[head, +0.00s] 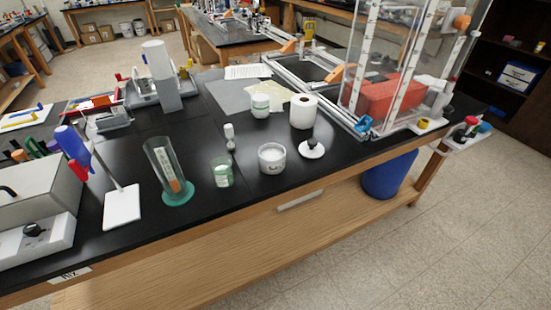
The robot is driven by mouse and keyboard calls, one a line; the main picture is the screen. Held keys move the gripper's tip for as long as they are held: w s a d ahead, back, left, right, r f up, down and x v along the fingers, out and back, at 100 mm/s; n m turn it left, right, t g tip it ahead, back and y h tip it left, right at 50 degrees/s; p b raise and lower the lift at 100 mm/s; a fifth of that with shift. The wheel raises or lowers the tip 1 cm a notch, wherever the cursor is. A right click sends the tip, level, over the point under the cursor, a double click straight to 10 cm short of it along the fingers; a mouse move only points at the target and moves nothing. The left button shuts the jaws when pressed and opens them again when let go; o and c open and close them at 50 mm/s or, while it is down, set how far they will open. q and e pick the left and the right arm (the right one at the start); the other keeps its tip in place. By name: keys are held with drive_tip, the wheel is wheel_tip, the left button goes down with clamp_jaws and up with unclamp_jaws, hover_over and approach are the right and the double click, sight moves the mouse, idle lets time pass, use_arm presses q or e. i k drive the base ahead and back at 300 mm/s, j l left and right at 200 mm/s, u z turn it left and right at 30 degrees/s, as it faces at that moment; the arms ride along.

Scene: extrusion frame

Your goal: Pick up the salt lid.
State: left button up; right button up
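A round white lid with a dark knob (311,149) lies flat on the black bench top near its front edge, knob up. It looks like the salt lid, though no label on it can be read. Just left of it, apart from it, stands an open white jar (272,158) with white contents. Neither of my grippers is in view.
Left of the jar are a green-labelled glass jar (222,171), a small white-topped bottle (230,137) and a tall glass cylinder (168,172) on a green base. Behind are a white roll (303,111) and another jar (260,105). A clear-walled frame (400,60) stands at right.

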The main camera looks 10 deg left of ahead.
sight(310, 149)
drive_tip(key=i+l+u, duration=0.15)
drive_tip(key=i+l, duration=0.5)
drive_tip(key=l, duration=0.15)
